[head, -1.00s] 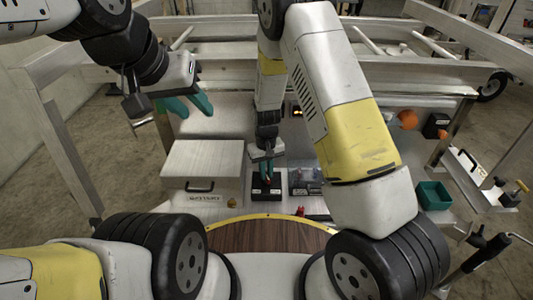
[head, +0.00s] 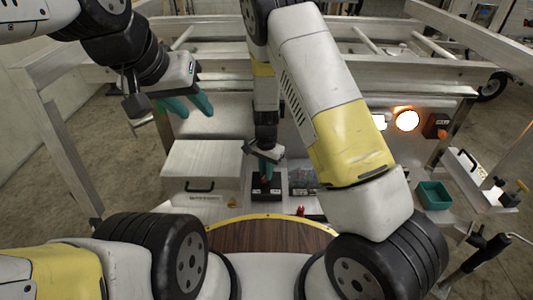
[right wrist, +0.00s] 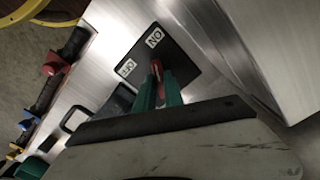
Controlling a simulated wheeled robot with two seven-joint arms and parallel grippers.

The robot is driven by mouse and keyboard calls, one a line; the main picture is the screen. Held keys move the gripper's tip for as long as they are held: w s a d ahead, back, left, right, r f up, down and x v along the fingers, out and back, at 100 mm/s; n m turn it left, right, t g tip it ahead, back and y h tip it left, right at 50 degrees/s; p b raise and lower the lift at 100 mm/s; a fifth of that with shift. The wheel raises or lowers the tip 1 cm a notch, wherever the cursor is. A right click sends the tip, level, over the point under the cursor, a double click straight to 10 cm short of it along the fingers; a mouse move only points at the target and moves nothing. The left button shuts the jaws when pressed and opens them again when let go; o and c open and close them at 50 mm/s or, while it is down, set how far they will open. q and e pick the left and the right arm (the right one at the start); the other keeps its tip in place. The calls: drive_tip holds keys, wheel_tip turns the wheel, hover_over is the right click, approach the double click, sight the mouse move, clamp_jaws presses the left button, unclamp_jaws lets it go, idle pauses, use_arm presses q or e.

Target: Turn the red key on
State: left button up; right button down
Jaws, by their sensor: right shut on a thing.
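The red key (right wrist: 156,70) stands in a black switch plate (right wrist: 180,52) with white ON and OFF labels. In the right wrist view its visible end points toward the ON label (right wrist: 153,38). The plate also shows in the head view (head: 259,194). My right gripper (head: 266,166) is over the plate, and its teal fingers in the right wrist view (right wrist: 158,90) are shut on the key, hiding part of it. My left gripper (head: 189,104) is open and empty, raised above the panel at the left.
A metal box with a black handle (head: 200,165) is left of the plate. A green bin (head: 434,195) sits at the right. A wooden, yellow-edged surface (head: 265,236) is in front.

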drive_tip(key=shift+m, duration=1.2)
drive_tip(key=c, duration=1.4)
unclamp_jaws()
drive_tip(key=shift+c, duration=0.2)
drive_tip(key=shift+r, duration=3.95)
